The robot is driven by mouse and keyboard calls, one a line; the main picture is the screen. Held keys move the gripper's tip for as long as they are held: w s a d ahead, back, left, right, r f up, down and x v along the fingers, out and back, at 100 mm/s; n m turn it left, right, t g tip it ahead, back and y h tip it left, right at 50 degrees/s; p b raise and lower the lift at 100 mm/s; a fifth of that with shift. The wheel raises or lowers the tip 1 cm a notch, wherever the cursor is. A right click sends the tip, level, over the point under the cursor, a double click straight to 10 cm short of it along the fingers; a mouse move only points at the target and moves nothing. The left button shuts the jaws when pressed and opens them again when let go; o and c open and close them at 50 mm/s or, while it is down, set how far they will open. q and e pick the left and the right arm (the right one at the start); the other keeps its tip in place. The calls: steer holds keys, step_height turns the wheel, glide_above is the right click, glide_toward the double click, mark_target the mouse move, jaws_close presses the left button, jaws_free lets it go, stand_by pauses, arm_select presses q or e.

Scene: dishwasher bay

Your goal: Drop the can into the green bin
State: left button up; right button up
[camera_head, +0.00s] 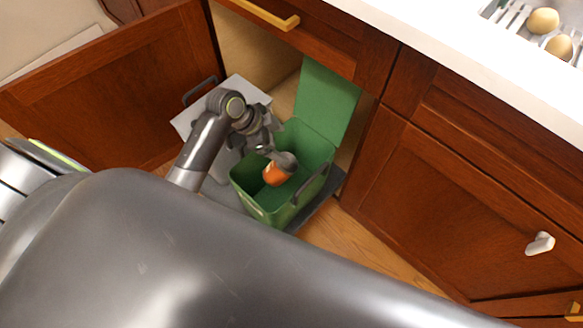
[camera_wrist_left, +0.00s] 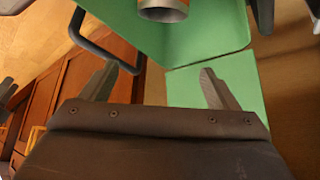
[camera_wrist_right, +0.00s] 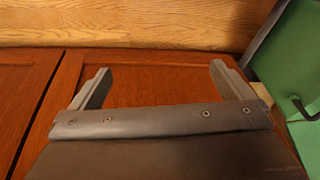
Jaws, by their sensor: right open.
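The orange can (camera_head: 275,175) with a grey end is tilted inside the opening of the green bin (camera_head: 256,201). I cannot tell whether it rests on the bottom or is in the air. In the left wrist view the can's grey end (camera_wrist_left: 163,11) shows at the top, beyond the fingertips and apart from them. My left gripper (camera_head: 270,136) is above the bin's left side; its fingers (camera_wrist_left: 160,82) are spread with nothing between them. My right gripper (camera_wrist_right: 160,80) is open and empty, facing a brown wooden panel. The bin's green lid (camera_head: 326,102) stands up at the back.
The bin stands in a pulled-out cabinet section, beside a grey container (camera_head: 246,92). An open cabinet door (camera_head: 120,85) is at the left. A closed cabinet door (camera_head: 440,215) is at the right, below a white counter (camera_head: 440,45). My own large grey link covers the foreground.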

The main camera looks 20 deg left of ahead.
arm_select(q)
steer(key=shift+o, duration=0.4)
steer(key=p+v, duration=0.5)
steer(key=v, duration=1.2)
steer(key=shift+r, duration=0.15)
arm_select(e)
step_height(320, 180, down, 7)
steer(key=s+d+g+h, duration=0.1)
steer(key=s+d+g, duration=0.1)
steer(key=shift+s+f, duration=0.15)
arm_select(q)
steer(key=shift+s+a, duration=0.1)
